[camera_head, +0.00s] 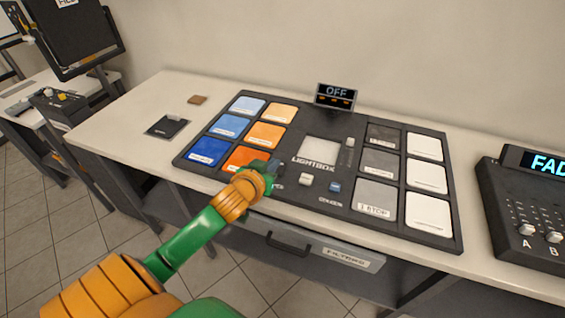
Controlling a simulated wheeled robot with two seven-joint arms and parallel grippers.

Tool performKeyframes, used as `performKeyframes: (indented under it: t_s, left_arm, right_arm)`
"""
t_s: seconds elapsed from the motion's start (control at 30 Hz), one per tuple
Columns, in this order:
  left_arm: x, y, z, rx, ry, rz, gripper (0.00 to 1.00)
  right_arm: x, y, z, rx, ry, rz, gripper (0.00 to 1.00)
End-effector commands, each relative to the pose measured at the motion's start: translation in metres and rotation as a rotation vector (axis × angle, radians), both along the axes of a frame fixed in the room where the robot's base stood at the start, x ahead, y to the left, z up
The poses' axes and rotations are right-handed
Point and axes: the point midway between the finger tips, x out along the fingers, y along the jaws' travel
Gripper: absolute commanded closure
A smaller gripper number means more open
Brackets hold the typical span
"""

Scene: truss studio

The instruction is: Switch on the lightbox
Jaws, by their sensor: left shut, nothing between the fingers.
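The lightbox (319,151) is a pale square panel labelled LIGHTBOX, set in the middle of a dark board on the table. A small display (336,94) behind it reads OFF. In front of the panel are a white button (306,179) and a blue button (335,187); their small labels are hard to read. A small light slider or switch (350,142) sits right of the panel. My left gripper (278,164) is shut and empty, at the panel's front left, near the orange swatch and left of the white button. Contact cannot be told. My right gripper is out of view.
Blue and orange filter swatches (265,135) fill the board's left side, grey and white ones (427,177) its right. A fader console (526,215) stands at far right. A drawer labelled FILTERS (315,247) is below the table edge. A dark pad (167,127) lies at left.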

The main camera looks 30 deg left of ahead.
Motion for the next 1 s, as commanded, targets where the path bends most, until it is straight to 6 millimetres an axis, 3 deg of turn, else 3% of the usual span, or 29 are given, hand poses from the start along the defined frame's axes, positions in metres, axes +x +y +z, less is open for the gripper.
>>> performKeyframes:
  t_s: [0.3,0.5,1.0]
  left_arm:
    - [0.059,0.014,-0.031,0.000,0.000,0.001,1.00]
    - [0.067,0.016,-0.059,-0.002,0.001,0.000,1.00]
    - [0.074,0.017,-0.073,-0.004,0.000,0.002,1.00]
  right_arm:
    - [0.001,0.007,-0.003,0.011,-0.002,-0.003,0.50]
    - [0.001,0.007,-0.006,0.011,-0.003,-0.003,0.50]
    - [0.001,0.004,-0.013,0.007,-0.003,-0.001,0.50]
